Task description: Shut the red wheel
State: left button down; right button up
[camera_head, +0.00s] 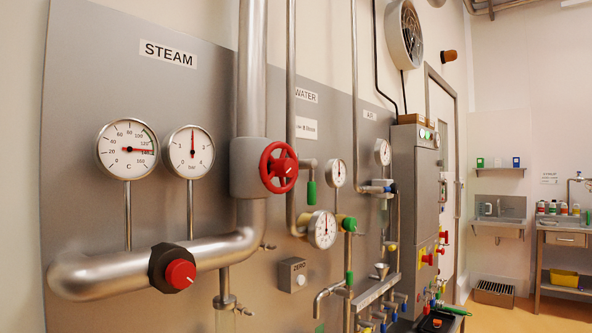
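The red wheel (279,167) is a spoked handwheel on the grey valve body (248,166) of the thick vertical steam pipe (251,70), near the middle of the head view. A small white mark shows near its hub. I cannot tell from this how far the valve is open. Nothing touches the wheel. Neither of my grippers is in view.
A red knob (180,274) on a dark collar sits on the lower steam pipe. Two steam gauges (128,149) are at left. A small gauge (322,229) and green-handled taps stand right of the wheel. A grey cabinet (416,200) is further right.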

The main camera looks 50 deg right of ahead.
aim_at(282, 168)
jog(key=z, duration=0.5)
jog(key=k+j+z, duration=0.1)
jog(key=z, duration=0.4)
jog(key=k+z, duration=0.1)
jog(key=z, duration=0.35)
